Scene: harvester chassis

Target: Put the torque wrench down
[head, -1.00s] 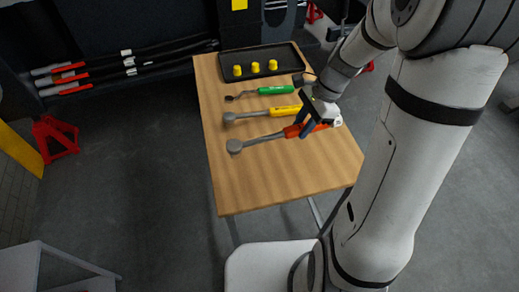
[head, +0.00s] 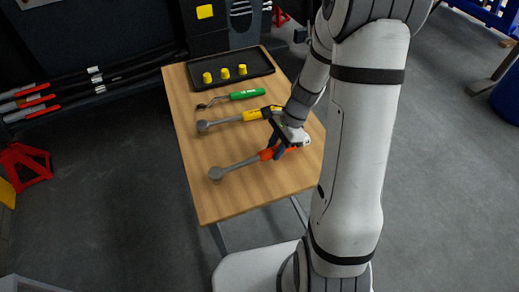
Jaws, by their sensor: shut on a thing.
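The torque wrench, with a grey ratchet head and shaft (head: 239,165) and an orange-red handle, lies across the front half of the wooden table (head: 240,196) in the head view. My gripper (head: 276,150) is shut on its handle from above. The fingers and arm hide part of the handle.
A yellow-handled wrench (head: 222,123) and a green-handled tool (head: 247,95) lie behind it. A black tray (head: 208,86) with three yellow pieces stands at the back. The table's front strip is bare. A red stand (head: 24,165) is on the floor at left.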

